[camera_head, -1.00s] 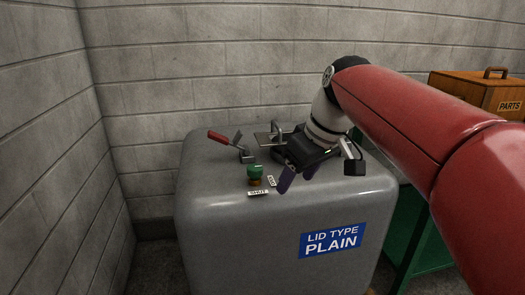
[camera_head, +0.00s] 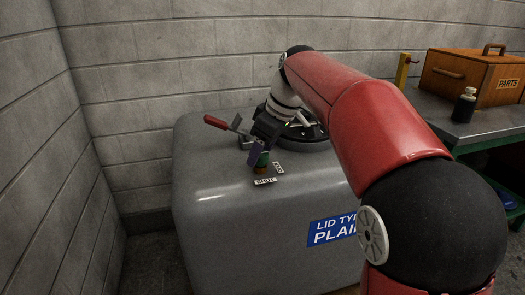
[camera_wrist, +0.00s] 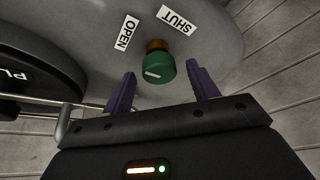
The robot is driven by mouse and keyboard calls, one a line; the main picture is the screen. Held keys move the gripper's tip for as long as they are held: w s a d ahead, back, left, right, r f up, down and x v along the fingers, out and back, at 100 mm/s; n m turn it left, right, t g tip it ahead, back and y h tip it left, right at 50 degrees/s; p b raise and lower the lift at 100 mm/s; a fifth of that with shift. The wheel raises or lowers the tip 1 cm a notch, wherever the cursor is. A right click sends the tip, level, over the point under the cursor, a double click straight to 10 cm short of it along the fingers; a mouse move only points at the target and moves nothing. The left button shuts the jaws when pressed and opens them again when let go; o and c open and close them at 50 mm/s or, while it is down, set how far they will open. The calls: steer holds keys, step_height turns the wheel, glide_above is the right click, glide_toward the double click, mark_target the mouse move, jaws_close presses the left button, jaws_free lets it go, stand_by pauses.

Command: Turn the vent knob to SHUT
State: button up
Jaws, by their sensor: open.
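The vent knob (camera_wrist: 158,71) is green with a white mark and sits on a brass stem (camera_wrist: 158,46). In the wrist view the mark lies nearly level, on the knob's left part. The OPEN label (camera_wrist: 125,33) is up and left of the knob, the SHUT label (camera_wrist: 177,20) up and right. In the head view the knob (camera_head: 262,160) is partly hidden by my gripper (camera_head: 257,156), and the SHUT label (camera_head: 265,181) lies in front of it. My gripper (camera_wrist: 162,76) is open, its purple fingers on either side of the knob with gaps showing.
The grey tank (camera_head: 225,230) carries a red-handled lever (camera_head: 217,122) left of my gripper. A dark round lid (camera_head: 310,137) is behind my arm. At right, a bench (camera_head: 450,130) holds a wooden PARTS box (camera_head: 470,78) and a dark bottle (camera_head: 464,106).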

steer(key=shift+f, duration=0.1)
steer(key=c, duration=1)
steer(key=m+t+h+p, duration=0.1)
steer(key=m, duration=0.3)
steer(key=shift+s+a+m, duration=0.1)
steer(key=shift+a+m, duration=0.05)
steer(key=shift+m, duration=0.15)
steer(key=m+p, duration=0.1)
steer(key=m, duration=0.1)
steer(key=m+t+h, duration=0.1)
steer(key=m, duration=0.1)
steer(key=shift+a+m+h+p, duration=0.15)
steer(key=shift+m+h+p, duration=0.15)
steer(key=shift+p, duration=0.1)
steer(key=m+h+p, duration=0.1)
steer(key=m, duration=0.3)
steer(key=shift+a+m+h, duration=0.1)
steer(key=shift+m+h, duration=0.2)
steer(key=shift+h, duration=0.1)
steer(key=shift+a+m+h+p, duration=0.1)
steer(key=shift+m+h+p, duration=0.7)
steer(key=shift+m, duration=1.3)
